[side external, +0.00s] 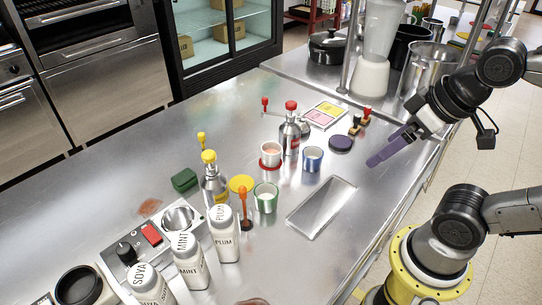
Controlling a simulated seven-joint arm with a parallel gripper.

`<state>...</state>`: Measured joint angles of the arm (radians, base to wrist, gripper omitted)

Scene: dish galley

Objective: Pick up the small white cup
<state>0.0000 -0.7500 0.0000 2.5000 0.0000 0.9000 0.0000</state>
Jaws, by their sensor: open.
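One cup (271,154) has something pinkish inside and stands on a red disc (270,166). A second cup (313,159) has a blue band, to its right. A third cup (265,198) has a green band and stands nearer the front. I cannot tell which is the one named. My gripper (376,160), with purple fingers, is open and empty, to the right of the cups and apart from them, above the counter's right side. Its fingers overlap in this view.
A rectangular recess (322,207) lies right of the green-banded cup. Bottles with red (291,132) and yellow (212,181) tops stand close to the cups. White labelled bottles (223,236) crowd the front. A dark purple disc (341,143) lies near my gripper.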

